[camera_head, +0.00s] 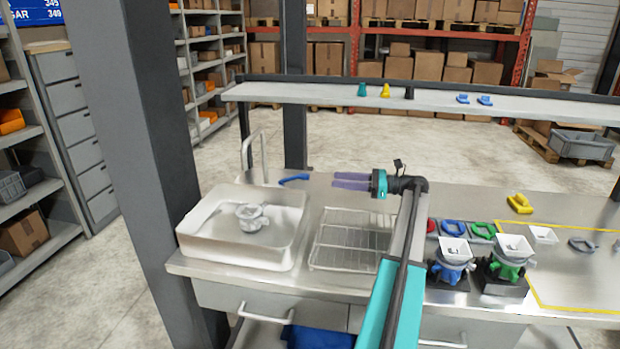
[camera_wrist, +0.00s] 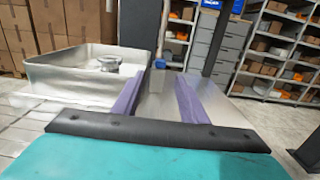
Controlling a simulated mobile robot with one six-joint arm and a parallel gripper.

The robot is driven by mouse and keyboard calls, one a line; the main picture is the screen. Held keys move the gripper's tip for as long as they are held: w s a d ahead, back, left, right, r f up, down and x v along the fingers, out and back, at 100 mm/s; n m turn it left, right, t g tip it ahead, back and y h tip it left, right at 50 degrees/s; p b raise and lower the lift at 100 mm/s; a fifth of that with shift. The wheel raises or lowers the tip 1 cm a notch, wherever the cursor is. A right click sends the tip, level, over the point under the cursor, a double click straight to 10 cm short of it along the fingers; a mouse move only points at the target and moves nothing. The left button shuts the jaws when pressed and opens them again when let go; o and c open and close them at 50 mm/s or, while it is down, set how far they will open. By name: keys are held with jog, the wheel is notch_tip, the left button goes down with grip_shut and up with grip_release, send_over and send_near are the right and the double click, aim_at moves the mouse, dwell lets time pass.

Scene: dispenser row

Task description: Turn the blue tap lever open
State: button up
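The blue tap lever (camera_head: 294,179) lies behind the right rear of the sink, beside the metal tap (camera_head: 254,152). In the wrist view the blue lever (camera_wrist: 160,63) shows small, ahead of the gap between my fingers. My gripper (camera_head: 336,181) has purple fingers and points left toward the lever, a short way to its right. In the wrist view my gripper's fingers (camera_wrist: 160,80) are spread apart with nothing between them. The lever and fingers are apart.
The sink (camera_head: 190,225) holds a grey metal part (camera_head: 251,216). A wire rack (camera_head: 350,258) lies right of it. Blue (camera_head: 453,265) and green (camera_head: 508,262) dispensers stand at the right. A raised shelf (camera_head: 330,94) crosses behind, and a dark post (camera_head: 140,130) stands at the left.

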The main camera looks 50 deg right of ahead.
jog(key=p+x, duration=0.1)
jog(key=x, duration=1)
jog(key=shift+p, duration=0.35)
grip_shut()
